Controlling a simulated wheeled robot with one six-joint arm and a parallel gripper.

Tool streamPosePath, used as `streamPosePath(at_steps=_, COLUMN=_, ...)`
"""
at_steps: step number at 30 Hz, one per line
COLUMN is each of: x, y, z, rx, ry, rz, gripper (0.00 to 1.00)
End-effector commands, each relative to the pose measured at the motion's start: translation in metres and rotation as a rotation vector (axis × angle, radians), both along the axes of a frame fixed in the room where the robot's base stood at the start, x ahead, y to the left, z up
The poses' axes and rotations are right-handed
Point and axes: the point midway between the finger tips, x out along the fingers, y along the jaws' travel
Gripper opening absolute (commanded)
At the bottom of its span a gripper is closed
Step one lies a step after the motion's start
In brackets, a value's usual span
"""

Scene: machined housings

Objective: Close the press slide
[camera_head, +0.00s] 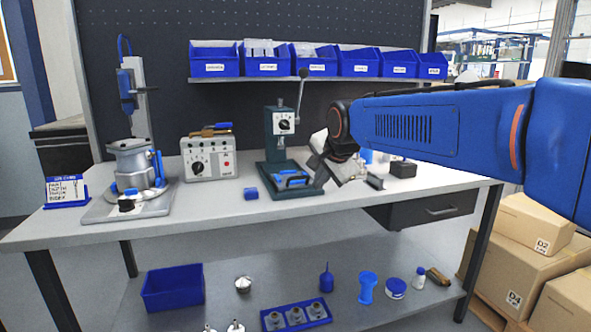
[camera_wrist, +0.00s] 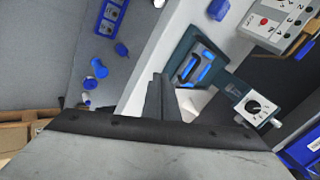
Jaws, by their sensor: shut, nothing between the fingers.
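The dark green press (camera_head: 281,140) stands on the bench near the middle, with a dial on its head and a lever at its top right. Its slide (camera_head: 292,181), a dark plate with a blue handle, sits on the front of the base, forward of the column. In the wrist view the slide (camera_wrist: 197,65) and the dial head (camera_wrist: 256,107) show right of my fingers. How far the slide is out, I cannot tell. My gripper (camera_head: 322,181) is just right of the slide, apart from it. Its fingers (camera_wrist: 157,92) are shut and empty.
A small blue block (camera_head: 251,193) lies left of the press base. A grey control box (camera_head: 208,158) and a clamped fixture (camera_head: 134,175) stand further left. Small dark items (camera_head: 402,168) stand right of my gripper. The bench front before the press is clear.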

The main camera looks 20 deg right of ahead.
Motion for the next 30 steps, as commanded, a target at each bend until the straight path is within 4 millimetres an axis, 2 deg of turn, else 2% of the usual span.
streamPosePath(at_steps=1, x=0.022, y=0.001, z=0.008, rx=0.047, ry=-0.017, rz=-0.051, gripper=0.00)
streamPosePath(at_steps=3, x=0.047, y=0.003, z=0.018, rx=0.112, ry=-0.042, rz=-0.118, gripper=0.00)
streamPosePath(at_steps=6, x=0.072, y=0.004, z=0.030, rx=0.187, ry=-0.069, rz=-0.191, gripper=0.00)
streamPosePath(at_steps=9, x=0.088, y=0.005, z=0.036, rx=0.233, ry=-0.085, rz=-0.234, gripper=0.00)
streamPosePath(at_steps=13, x=0.096, y=0.006, z=0.036, rx=0.256, ry=-0.091, rz=-0.255, gripper=0.00)
streamPosePath(at_steps=20, x=0.115, y=0.006, z=0.018, rx=0.255, ry=-0.089, rz=-0.256, gripper=0.00)
streamPosePath(at_steps=30, x=0.159, y=0.006, z=-0.023, rx=0.255, ry=-0.089, rz=-0.256, gripper=0.00)
